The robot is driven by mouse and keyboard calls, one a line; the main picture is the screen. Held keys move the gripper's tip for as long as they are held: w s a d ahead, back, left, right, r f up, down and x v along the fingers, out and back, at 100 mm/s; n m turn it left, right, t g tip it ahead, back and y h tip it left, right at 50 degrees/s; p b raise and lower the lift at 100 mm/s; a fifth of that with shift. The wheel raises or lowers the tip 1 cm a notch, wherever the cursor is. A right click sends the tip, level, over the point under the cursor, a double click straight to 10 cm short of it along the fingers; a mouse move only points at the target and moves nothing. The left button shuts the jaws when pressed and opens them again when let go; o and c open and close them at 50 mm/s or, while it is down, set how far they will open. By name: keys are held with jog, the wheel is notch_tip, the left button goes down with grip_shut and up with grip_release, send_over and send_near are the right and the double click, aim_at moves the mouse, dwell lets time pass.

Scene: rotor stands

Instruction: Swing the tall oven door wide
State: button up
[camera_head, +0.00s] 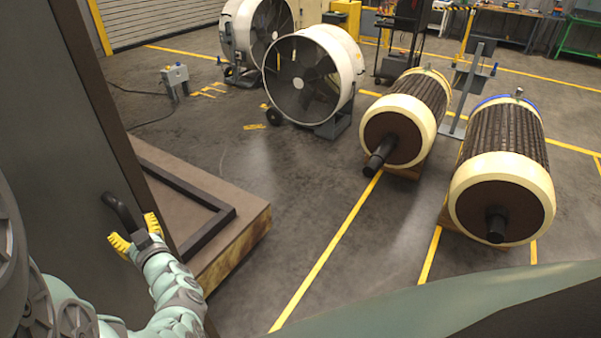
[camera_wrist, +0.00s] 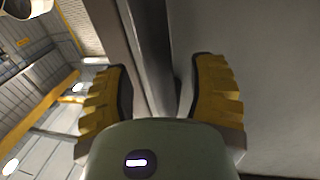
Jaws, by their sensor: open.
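The tall dark grey oven door (camera_head: 60,140) stands upright at the left of the head view. A black curved handle (camera_head: 118,208) is on it near its right edge. My gripper (camera_head: 136,235), with yellow-padded fingers, is open at the handle's lower end, one finger on each side. In the wrist view my gripper (camera_wrist: 158,92) has its fingers spread, with a dark upright bar (camera_wrist: 150,50) between them that looks like the handle. Gaps show beside the bar. The grey panel at the right of that view looks like the door face (camera_wrist: 260,80). The hinge side is not visible.
A low brown slab with a black frame (camera_head: 225,213) lies just right of the door. Two large drum fans (camera_head: 313,80) stand behind. Two rotors (camera_head: 405,120) (camera_head: 500,170) rest on wooden supports at the right. The marked floor between slab and rotors is clear.

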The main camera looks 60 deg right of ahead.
jog(key=shift+w+d, duration=0.15)
jog(key=shift+w, duration=0.45)
grip_shut()
dwell(0.3)
